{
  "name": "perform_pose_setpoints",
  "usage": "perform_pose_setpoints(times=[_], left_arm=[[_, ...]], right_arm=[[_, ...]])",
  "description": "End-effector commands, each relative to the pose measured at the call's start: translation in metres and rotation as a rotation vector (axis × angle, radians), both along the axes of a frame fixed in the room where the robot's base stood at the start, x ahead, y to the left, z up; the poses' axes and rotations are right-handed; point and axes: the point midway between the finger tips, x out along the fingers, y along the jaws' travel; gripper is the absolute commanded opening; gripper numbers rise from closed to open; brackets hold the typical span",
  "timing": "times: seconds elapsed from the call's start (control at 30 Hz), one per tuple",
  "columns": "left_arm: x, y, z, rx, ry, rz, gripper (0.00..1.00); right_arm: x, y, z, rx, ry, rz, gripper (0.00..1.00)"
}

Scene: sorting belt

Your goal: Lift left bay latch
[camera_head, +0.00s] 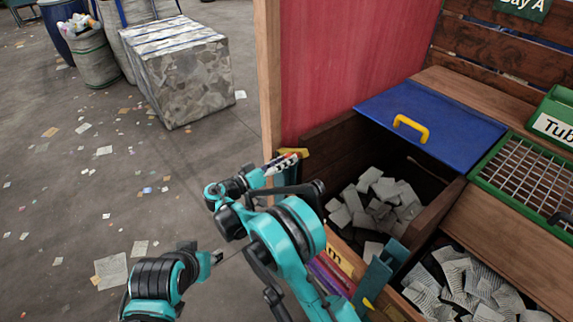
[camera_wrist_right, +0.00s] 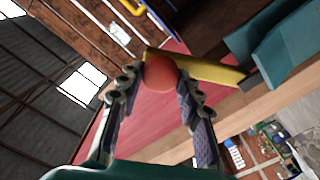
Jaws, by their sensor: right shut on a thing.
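The latch is a yellow bar (camera_wrist_right: 205,69) with a round red-orange knob (camera_wrist_right: 161,73), close up in the right wrist view. In the head view the yellow latch (camera_head: 293,152) shows at the front corner of the left bay (camera_head: 329,141), beside the wooden post. My right gripper (camera_head: 283,163) is at the latch, and the wrist view shows its two fingers (camera_wrist_right: 157,88) on either side of the knob, shut on it. My left arm is at the lower left of the head view; its end (camera_head: 205,256) is small and its fingers cannot be made out.
A blue lid (camera_head: 432,118) with a yellow handle (camera_head: 410,128) covers the back of the left bay, whose open front holds grey scraps (camera_head: 376,197). A green-framed grate (camera_head: 525,180) is at the right. A paper bale (camera_head: 180,75) stands on the littered floor.

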Motion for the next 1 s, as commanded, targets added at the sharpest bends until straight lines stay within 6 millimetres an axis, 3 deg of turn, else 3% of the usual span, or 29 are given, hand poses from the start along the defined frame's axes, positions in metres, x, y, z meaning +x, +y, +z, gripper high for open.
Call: perform_pose_setpoints(times=[0.5,0.53,0.6,1.0], left_arm=[[0.0,0.0,0.001,0.0,0.0,0.0,0.4],[0.0,0.0,0.001,0.0,0.0,0.0,0.4],[0.0,0.0,0.001,0.0,0.0,0.0,0.4],[-0.0001,0.0,0.0009,0.0,0.0,0.0,0.4]], right_arm=[[0.0024,0.0004,0.0032,-0.016,0.021,-0.001,0.0],[0.0024,0.0004,0.0032,-0.016,0.021,-0.001,0.37],[0.0023,0.0004,0.0031,-0.016,0.021,-0.001,0.55],[-0.0022,0.0078,0.0028,-0.016,0.021,0.001,0.55]])
